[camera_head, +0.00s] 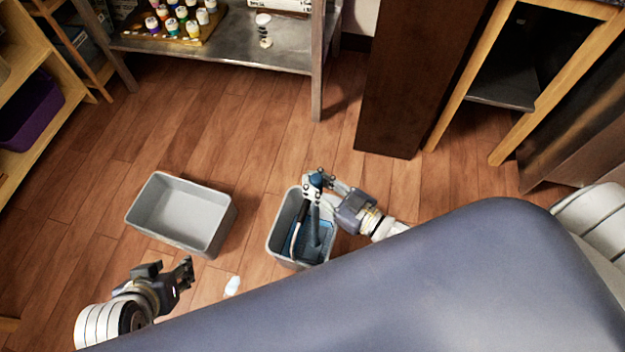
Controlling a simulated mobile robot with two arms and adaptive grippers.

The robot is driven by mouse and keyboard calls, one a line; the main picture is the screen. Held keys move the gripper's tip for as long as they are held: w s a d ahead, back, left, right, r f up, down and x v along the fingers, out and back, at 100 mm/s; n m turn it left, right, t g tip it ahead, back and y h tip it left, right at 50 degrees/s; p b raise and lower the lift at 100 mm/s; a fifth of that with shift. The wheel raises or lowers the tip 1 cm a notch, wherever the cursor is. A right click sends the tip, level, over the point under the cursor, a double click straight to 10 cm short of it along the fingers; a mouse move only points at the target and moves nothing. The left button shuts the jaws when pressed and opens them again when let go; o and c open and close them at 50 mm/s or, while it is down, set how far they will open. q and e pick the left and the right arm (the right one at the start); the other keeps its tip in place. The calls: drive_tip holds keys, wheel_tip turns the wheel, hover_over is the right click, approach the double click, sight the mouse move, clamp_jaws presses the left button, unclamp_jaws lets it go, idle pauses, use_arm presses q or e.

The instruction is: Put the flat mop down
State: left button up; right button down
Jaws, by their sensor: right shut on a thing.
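The flat mop (313,231) stands nearly upright with its blue head low inside a grey bin (275,245). Whether the head rests on the bin's floor I cannot tell. My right gripper (315,184) is shut on the upper part of the mop, above the bin's far rim. My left gripper (187,273) is at the lower left, apart from the bins, with its fingers apart and nothing between them.
An empty grey bin (182,182) stands on the wooden floor to the left. A small white item (232,286) lies on the floor near my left gripper. A metal shelf (245,52) with colourful bottles (180,17) stands at the back. A purple bin (30,112) sits at the far left.

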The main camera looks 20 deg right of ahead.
drive_tip(key=c, duration=1.3)
unclamp_jaws()
